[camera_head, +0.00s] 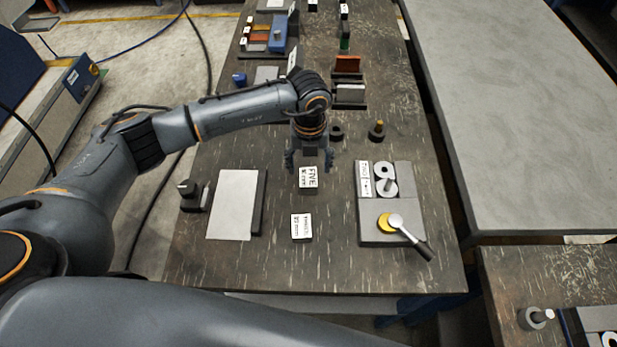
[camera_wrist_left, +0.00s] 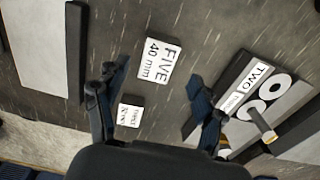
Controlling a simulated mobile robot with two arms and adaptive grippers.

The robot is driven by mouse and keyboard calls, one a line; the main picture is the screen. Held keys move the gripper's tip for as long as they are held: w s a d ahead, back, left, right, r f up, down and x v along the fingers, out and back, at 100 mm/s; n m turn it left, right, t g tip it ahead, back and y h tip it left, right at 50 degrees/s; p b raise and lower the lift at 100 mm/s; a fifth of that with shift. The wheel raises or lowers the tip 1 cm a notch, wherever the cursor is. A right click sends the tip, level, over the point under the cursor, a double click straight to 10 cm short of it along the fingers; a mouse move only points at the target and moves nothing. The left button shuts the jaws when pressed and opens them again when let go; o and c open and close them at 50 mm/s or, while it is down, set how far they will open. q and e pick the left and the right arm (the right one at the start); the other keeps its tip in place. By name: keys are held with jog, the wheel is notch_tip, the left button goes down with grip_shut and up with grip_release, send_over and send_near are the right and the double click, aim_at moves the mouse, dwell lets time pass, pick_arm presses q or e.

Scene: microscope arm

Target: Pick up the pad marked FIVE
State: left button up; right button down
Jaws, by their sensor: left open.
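The pad marked FIVE (camera_head: 308,178) is a small white-topped block lying on the dark table. It also shows in the left wrist view (camera_wrist_left: 160,62), where its label reads "FIVE 40 mm". My left gripper (camera_head: 310,160) is open and points down at the pad from its far side. In the left wrist view the open fingers (camera_wrist_left: 155,95) stand apart with the pad beyond them, and nothing is held. I cannot tell the exact height of the fingertips above the table. My right gripper is not in view.
A pale plate (camera_head: 236,205) lies to the left. A grey tray (camera_head: 405,172) with rings, a yellow disc and a dark-handled tool (camera_head: 411,238) is on the right. Bare table separates them.

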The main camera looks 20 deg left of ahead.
aim_at(309, 176)
pick_arm(q)
notch_tip(309, 176, down, 2)
jog(key=shift+s+f+p, duration=0.15)
jog(key=shift+f+p, duration=0.1)
jog(key=shift+p, duration=0.55)
notch_tip(309, 176, down, 2)
jog(key=shift+a+f, duration=0.1)
jog(key=shift+f, duration=0.4)
jog(key=shift+c, duration=0.8)
grip_shut()
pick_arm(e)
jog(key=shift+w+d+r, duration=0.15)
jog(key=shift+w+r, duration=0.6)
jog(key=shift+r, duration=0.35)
